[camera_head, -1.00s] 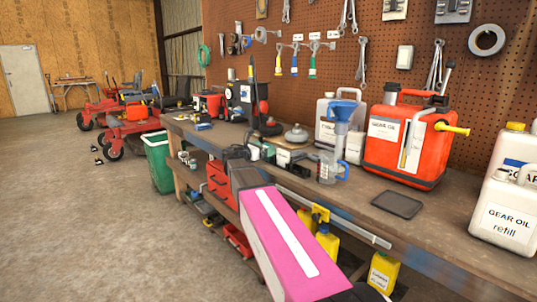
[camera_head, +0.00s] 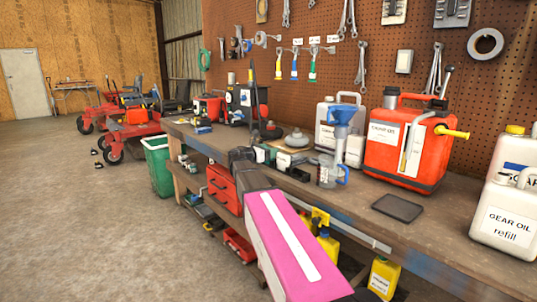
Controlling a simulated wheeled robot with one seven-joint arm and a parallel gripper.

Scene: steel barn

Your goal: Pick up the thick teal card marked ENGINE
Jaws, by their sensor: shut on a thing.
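My gripper (camera_head: 256,154) is at the bench's front edge, in the middle of the view, beyond my pink-and-white arm link. Its dark body hides much of the jaws, which are shut on a small teal-green piece with a pale patch, the teal card (camera_head: 263,154). The card is small in the picture and partly hidden, and its lettering cannot be read. I cannot tell whether it is clear of the bench top.
The wooden workbench (camera_head: 430,232) holds a clear jug with a blue funnel (camera_head: 338,130), a red gear oil can (camera_head: 400,145), a dark flat tray (camera_head: 398,207) and white jugs (camera_head: 505,215). A red toolbox (camera_head: 222,188) and green bin (camera_head: 158,165) are lower left. Open floor lies left.

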